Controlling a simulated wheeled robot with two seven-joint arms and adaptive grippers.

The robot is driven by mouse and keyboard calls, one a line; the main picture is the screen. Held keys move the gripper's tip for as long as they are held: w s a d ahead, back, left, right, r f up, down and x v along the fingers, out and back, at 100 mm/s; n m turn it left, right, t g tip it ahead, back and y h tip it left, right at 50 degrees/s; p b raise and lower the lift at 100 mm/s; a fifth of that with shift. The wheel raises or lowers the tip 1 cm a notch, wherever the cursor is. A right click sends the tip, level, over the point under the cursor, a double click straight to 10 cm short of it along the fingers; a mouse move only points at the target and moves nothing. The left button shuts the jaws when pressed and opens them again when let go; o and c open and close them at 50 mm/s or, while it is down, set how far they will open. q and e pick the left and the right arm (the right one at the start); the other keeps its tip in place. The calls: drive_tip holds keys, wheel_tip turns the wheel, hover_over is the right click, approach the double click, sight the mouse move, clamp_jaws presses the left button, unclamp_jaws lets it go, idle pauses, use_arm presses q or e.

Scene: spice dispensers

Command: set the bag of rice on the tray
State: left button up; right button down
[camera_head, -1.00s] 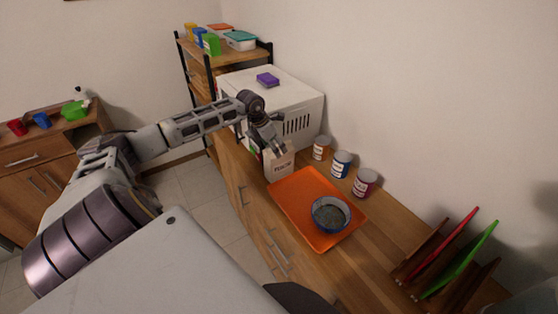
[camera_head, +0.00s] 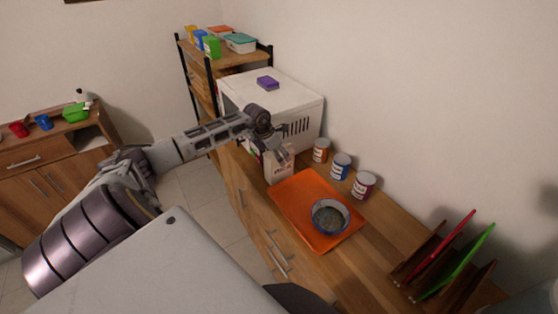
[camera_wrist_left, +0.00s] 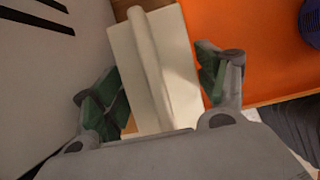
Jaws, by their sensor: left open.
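The pale bag (camera_head: 279,172) stands upright on the wooden counter, just beyond the far edge of the orange tray (camera_head: 290,197). Its label is too small to read surely. My left gripper (camera_head: 278,150) is at the top of the bag. In the left wrist view, the bag's folded top (camera_wrist_left: 152,60) lies between the open fingers of my left gripper (camera_wrist_left: 160,85), with gaps on both sides. The tray (camera_wrist_left: 262,50) shows to the right there. My right gripper is not in view.
A blue-rimmed bowl (camera_head: 330,216) sits on the tray's right part; the left part is bare. Several labelled cans, including a blue one (camera_head: 340,166), stand along the wall. A white microwave (camera_head: 285,100) is behind the bag. A rack (camera_head: 440,262) holds red and green boards.

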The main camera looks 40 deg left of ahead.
use_arm(q)
drive_tip(key=shift+w+f, duration=0.2)
drive_tip(key=shift+f, duration=0.25)
drive_tip(key=shift+d, duration=0.1)
clamp_jaws()
drive_tip(key=shift+w+r, duration=0.1)
idle(0.5)
